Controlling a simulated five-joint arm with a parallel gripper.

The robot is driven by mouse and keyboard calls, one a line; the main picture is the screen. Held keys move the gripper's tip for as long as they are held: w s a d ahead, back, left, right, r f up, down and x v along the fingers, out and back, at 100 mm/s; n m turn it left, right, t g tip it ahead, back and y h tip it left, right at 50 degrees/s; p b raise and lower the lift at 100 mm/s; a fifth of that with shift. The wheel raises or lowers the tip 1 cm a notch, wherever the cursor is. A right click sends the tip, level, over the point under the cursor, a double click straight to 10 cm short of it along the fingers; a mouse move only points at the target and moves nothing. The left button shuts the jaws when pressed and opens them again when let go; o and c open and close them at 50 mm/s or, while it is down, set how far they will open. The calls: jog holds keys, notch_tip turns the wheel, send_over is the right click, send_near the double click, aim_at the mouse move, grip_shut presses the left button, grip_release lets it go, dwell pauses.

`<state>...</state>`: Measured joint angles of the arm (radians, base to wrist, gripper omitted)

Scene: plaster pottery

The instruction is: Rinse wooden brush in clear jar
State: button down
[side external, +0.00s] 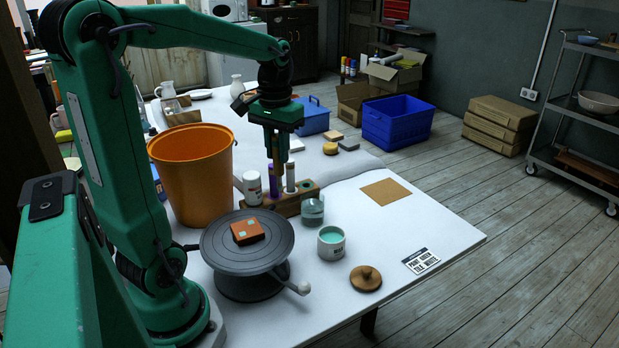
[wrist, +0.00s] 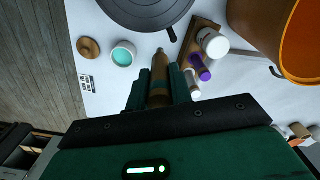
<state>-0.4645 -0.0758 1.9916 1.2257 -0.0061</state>
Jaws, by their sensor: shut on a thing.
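My gripper (side external: 276,152) is above the wooden holder, pointing down. In the wrist view it is shut on the wooden brush (wrist: 159,82), a brown handle between the two green fingers. In the side view, the fingers largely hide the brush. The clear jar (side external: 312,211) stands on the white table just right of the holder, with a little bluish content low in it. My gripper is up and left of it in the side view. I cannot make out the jar in the wrist view.
The wooden holder (side external: 289,206) carries purple and white sticks, with a white bottle (side external: 252,188) beside it. A teal-filled cup (side external: 331,244), wooden lid (side external: 366,279), grey turntable (side external: 219,244) with a terracotta tile (side external: 248,231), and orange bucket (side external: 190,172) stand near. The table's right side is mostly clear.

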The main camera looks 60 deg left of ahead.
jog(key=w+a+f, duration=0.3)
jog(key=w+f, duration=0.2)
jog(key=w, duration=0.5)
jog(key=shift+w, duration=0.3)
jog(key=shift+f, duration=0.2)
notch_tip(320, 180, down, 7)
dwell(0.8)
jog(key=shift+f, duration=0.1)
jog(key=shift+w, duration=0.15)
dwell(0.4)
